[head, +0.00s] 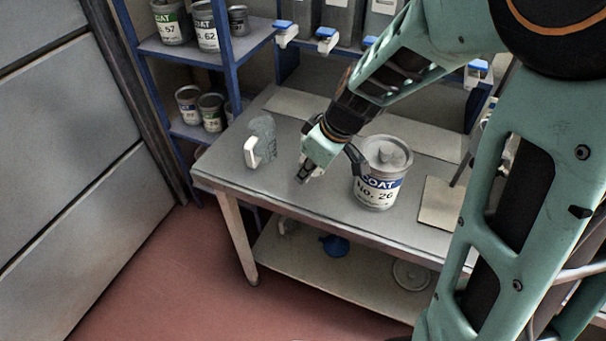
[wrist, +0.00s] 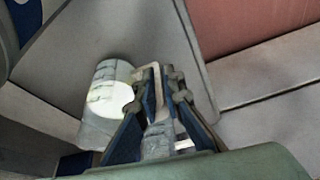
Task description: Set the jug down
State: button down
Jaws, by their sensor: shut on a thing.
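The jug (head: 263,130) is grey and translucent, with a pale handle. In the head view it shows over the left part of the workbench (head: 225,165), just left of my gripper (head: 303,175). In the wrist view the jug (wrist: 103,105) lies left of my fingers, with a bright white patch on its side. My gripper (wrist: 165,80) is closed around a pale bar there, which looks like the jug's handle. The fingers hide part of it. I cannot tell whether the jug's base touches the bench.
A large "No. 26" coat tin (head: 377,190) stands on the bench right of my gripper. A pale board (head: 440,203) lies further right. A blue shelf (head: 160,47) with several tins stands behind on the left. The front left bench top is clear.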

jog(key=shift+f, duration=0.45)
jog(key=shift+f+b, duration=0.2)
jog(key=shift+b, duration=0.1)
jog(key=c, duration=2)
grip_release()
jog(key=shift+r, duration=0.1)
jog(key=shift+c, duration=0.2)
jog(key=shift+r, duration=0.1)
jog(key=shift+r+p, duration=0.35)
jog(key=shift+p, duration=0.15)
jog(key=p+v, duration=0.5)
jog(key=v, duration=0.6)
jog(key=shift+d+r, duration=0.15)
jog(key=shift+r, duration=0.05)
jog(key=shift+s, duration=0.15)
